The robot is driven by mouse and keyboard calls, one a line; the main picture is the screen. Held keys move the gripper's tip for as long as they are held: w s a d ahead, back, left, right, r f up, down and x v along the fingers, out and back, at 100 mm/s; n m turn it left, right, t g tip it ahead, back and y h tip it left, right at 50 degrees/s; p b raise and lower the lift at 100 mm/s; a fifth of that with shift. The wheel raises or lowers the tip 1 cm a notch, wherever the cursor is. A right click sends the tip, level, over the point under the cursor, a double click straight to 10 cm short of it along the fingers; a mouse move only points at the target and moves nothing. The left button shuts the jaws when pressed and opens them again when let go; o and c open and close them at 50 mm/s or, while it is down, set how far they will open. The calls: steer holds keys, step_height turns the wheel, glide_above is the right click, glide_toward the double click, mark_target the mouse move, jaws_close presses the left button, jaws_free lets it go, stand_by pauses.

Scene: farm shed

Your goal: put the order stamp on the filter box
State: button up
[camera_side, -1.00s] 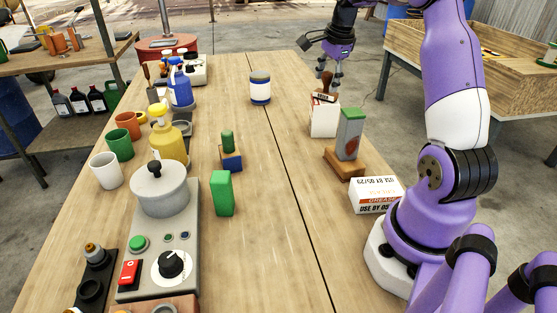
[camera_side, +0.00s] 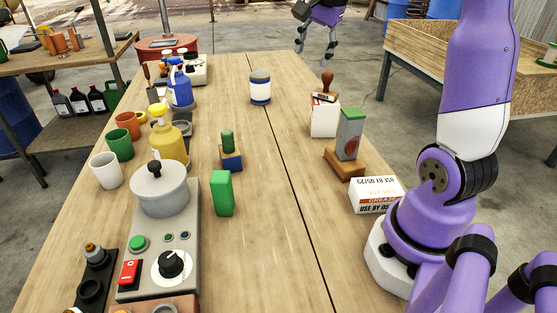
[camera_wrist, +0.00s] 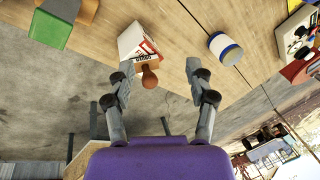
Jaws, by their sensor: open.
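The order stamp (camera_side: 326,82), with a brown knob handle and a pale lettered base, stands upright on top of a white box (camera_side: 324,121), which I take for the filter box. In the wrist view the stamp (camera_wrist: 150,77) shows handle toward me, over the white box (camera_wrist: 133,38) with its red-orange marking. My gripper (camera_side: 315,50) is open and empty, above and beyond the stamp, apart from it. In the wrist view its fingertips (camera_wrist: 160,66) are spread with a wide gap; the stamp shows between them in the picture.
A green-topped grey block on a wooden base (camera_side: 349,138) stands just in front of the white box. A grease carton (camera_side: 376,194) lies nearer my base. A blue-and-white jar (camera_side: 260,87) stands mid-table. The table's right edge is close to the white box.

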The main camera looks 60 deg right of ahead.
steer(key=s+a+f+n, duration=0.1)
steer(key=s+a+n, duration=0.2)
steer(key=a+n, duration=0.3)
steer(key=s+a+f+n+t, duration=0.1)
steer(key=s+a+f+n, duration=0.1)
steer(key=a+n, duration=0.4)
steer(key=s+a+f+n+t+y, duration=0.1)
steer(key=s+a+f+n, duration=0.1)
steer(key=s+a+n, duration=0.3)
steer(key=shift+a+f+n, duration=0.2)
steer(key=shift+a+n, duration=0.3)
steer(key=shift+a, duration=0.55)
